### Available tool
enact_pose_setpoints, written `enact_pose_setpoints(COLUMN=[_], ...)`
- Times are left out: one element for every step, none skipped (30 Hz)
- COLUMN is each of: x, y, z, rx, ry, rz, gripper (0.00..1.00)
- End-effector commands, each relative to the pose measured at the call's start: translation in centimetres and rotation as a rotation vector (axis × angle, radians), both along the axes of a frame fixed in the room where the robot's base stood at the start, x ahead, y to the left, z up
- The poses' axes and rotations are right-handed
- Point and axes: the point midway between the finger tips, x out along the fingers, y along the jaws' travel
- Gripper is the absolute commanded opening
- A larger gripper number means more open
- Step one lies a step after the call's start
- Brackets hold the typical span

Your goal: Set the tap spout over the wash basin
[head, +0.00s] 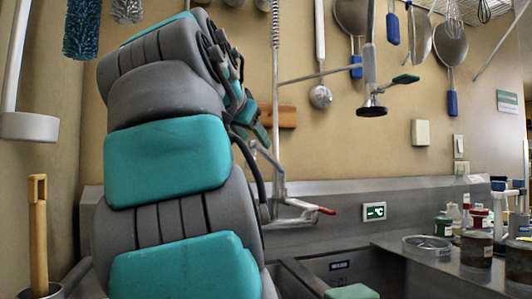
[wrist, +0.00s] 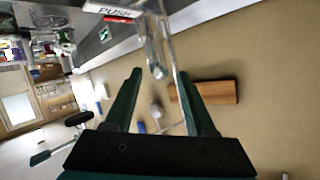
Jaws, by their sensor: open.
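The tap is a chrome fitting with a red-tipped lever (head: 325,210) at the back of the steel counter. Its spout (head: 272,158) is a thin chrome tube, partly hidden by my arm in the head view. In the wrist view the spout (wrist: 158,50) reaches down between my two green fingers. My gripper (wrist: 160,74) is open, with a finger on each side of the spout end; I cannot tell whether either touches it. In the head view my gripper (head: 262,133) is small and partly covered by my arm. The wash basin (head: 335,265) is sunk in the counter, mostly hidden.
A wooden block (head: 280,115) is on the wall behind. Ladles and strainers (head: 452,45) hang along the wall. Jars (head: 476,248) and a glass dish (head: 427,246) stand at right.

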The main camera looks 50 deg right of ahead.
Motion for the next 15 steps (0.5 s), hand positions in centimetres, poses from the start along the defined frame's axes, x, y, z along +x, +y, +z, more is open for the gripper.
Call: enact_pose_setpoints(x=[0.1, 0.1, 0.3, 0.4, 0.5, 0.7, 0.9, 1.0, 1.3, 1.5, 1.7, 1.9, 2.1, 2.3, 2.5], y=[-0.2, -0.3, -0.6, -0.9, -1.1, -1.6, -1.9, -2.3, -2.9, -3.3, -3.7, -4.2, -4.6, -5.0, -5.4], z=[-0.1, -0.2, -0.3, -0.4, -0.5, -0.7, -0.9, -1.0, -1.3, -1.5, -1.7, -1.9, -2.0, -2.1, -2.3], rx=[0.001, 0.001, 0.002, 0.002, 0.003, 0.003, 0.003, 0.003, 0.004, 0.005, 0.005, 0.005, 0.003, 0.002, 0.001], ry=[0.0, 0.001, 0.001, 0.001, 0.002, 0.002, 0.001, 0.001, 0.003, 0.004, 0.004, 0.003, 0.002, 0.001, 0.001], rz=[0.0, -0.001, 0.0, 0.0, -0.001, -0.001, 0.0, 0.0, 0.0, -0.001, -0.002, -0.002, -0.001, 0.0, -0.001], gripper=[0.56, 0.56, 0.56, 0.56, 0.56, 0.56, 0.56, 0.56, 0.56, 0.56, 0.56, 0.56, 0.56, 0.56, 0.56])
